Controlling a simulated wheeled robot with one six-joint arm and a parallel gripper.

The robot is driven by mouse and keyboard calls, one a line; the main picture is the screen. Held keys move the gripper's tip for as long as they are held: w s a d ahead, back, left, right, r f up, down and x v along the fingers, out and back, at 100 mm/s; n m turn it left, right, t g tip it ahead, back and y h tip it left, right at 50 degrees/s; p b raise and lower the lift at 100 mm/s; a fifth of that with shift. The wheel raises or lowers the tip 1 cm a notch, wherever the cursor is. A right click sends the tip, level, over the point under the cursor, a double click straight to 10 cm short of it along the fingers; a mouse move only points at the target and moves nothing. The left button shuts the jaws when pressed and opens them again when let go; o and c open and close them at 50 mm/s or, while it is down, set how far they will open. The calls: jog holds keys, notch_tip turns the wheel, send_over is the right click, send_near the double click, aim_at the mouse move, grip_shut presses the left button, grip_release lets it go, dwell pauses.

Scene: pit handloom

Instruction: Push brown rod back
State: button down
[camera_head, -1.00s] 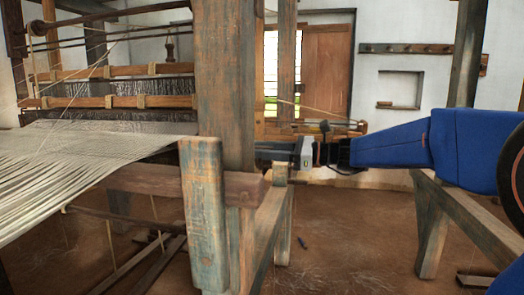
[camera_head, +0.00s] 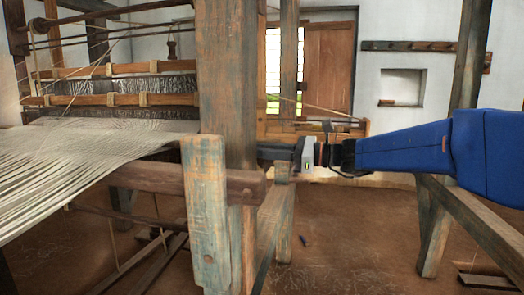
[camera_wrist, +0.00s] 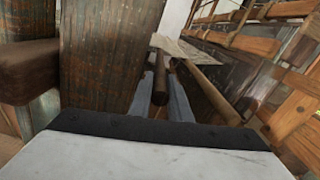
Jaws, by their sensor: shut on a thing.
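The brown rod (camera_wrist: 160,84) shows in the wrist view as a dark round bar between the two grey fingers of my gripper (camera_wrist: 163,74). My gripper is shut on it. In the head view my gripper (camera_head: 268,151) reaches left from the blue arm, and its fingertips are hidden behind the thick upright post (camera_head: 226,80). The held rod cannot be made out in the head view.
A thick brown beam (camera_head: 150,178) passes by the post, and its end shows large in the wrist view (camera_wrist: 28,72). Pale warp threads (camera_head: 75,160) spread at left. A wooden bench frame (camera_head: 480,225) stands at right. The floor between is mostly clear.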

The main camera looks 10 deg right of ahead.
jog(key=c, duration=1.6)
grip_release()
jog(key=shift+s+a, duration=0.1)
jog(key=shift+s, duration=0.1)
jog(key=shift+c, duration=0.2)
jog(key=shift+w+d, duration=0.2)
jog(key=shift+w, duration=0.25)
jog(key=w+d+v, duration=0.1)
jog(key=w+v, duration=0.1)
jog(key=v, duration=1.5)
jog(key=s+a+f+n+g+h, duration=0.1)
jog(key=s+f+n+h, duration=0.3)
jog(key=s+f, duration=0.5)
jog(key=s+a+f+n+g+h, duration=0.2)
jog(key=s+f+n+h, duration=0.3)
jog(key=s+f, duration=0.4)
jog(key=shift+s+a+f+n+g+h, duration=0.3)
jog(key=shift+a+f+n, duration=0.1)
jog(key=shift+a+f, duration=0.55)
